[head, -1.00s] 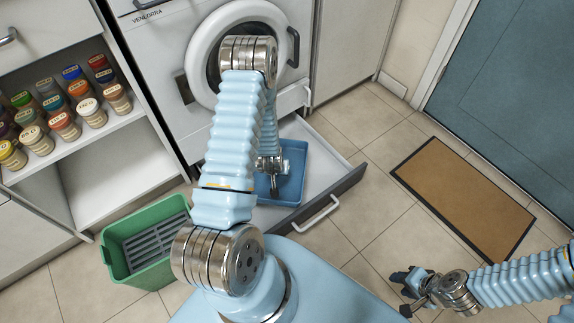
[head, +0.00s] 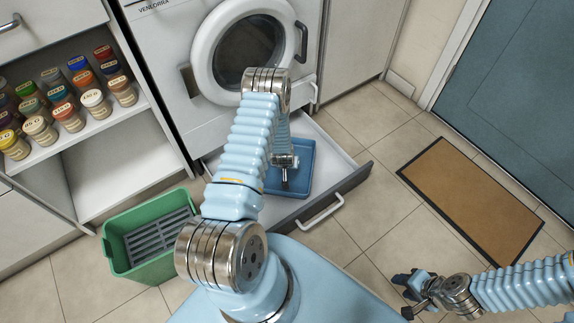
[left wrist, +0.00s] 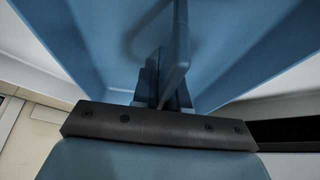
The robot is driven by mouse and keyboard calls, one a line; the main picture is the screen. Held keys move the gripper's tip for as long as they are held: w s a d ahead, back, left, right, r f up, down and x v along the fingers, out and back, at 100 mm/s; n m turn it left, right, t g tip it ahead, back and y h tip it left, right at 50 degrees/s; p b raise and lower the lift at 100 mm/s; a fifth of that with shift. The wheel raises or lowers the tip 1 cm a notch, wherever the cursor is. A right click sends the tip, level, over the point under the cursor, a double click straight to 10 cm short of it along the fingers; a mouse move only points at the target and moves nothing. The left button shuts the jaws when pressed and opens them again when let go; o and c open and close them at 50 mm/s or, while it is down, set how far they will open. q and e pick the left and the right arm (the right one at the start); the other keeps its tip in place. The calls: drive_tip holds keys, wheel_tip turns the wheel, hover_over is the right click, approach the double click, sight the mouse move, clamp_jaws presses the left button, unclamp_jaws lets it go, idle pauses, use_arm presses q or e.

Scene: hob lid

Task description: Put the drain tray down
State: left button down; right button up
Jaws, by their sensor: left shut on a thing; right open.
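The blue drain tray (head: 304,155) sits in or just over the open drawer (head: 345,180) below the washing machine; I cannot tell whether it touches the drawer floor. My left gripper (head: 285,172) reaches down into the tray from above, and my arm hides the tray's left part. In the left wrist view, the left gripper (left wrist: 163,95) is shut on the tray's upright blue handle (left wrist: 178,50), with the tray's walls (left wrist: 275,50) on both sides. My right gripper (head: 410,292) is open and empty over the floor at lower right.
The washing machine (head: 170,50) stands behind the drawer. A green bin (head: 118,262) with a grey slatted insert is at lower left. Shelves with several jars (head: 70,115) are at left. A brown doormat (head: 470,200) lies at right, with bare tiles between it and the drawer.

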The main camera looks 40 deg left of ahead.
use_arm(q)
drive_tip(key=shift+f, duration=0.1)
drive_tip(key=c, duration=1.2)
unclamp_jaws()
drive_tip(key=shift+o, duration=0.2)
drive_tip(key=shift+r, duration=0.25)
drive_tip(key=p+v, duration=0.2)
drive_tip(key=v, duration=0.9)
drive_tip(key=shift+s+d+r, duration=0.15)
drive_tip(key=shift+r, duration=0.2)
drive_tip(key=s+d+r+m+g+h, duration=0.1)
drive_tip(key=s+d, duration=0.3)
drive_tip(key=d, duration=0.4)
drive_tip(key=s+d+r+m+g+h, duration=0.1)
drive_tip(key=s+d+r+h, duration=0.1)
drive_tip(key=s+d, duration=0.3)
drive_tip(key=s+d+r+m+g+h, duration=0.1)
drive_tip(key=s+d+h, duration=0.2)
drive_tip(key=d, duration=1)
drive_tip(key=shift+s+r+m, duration=0.15)
drive_tip(key=shift+s+m, duration=0.25)
drive_tip(key=shift+s, duration=0.25)
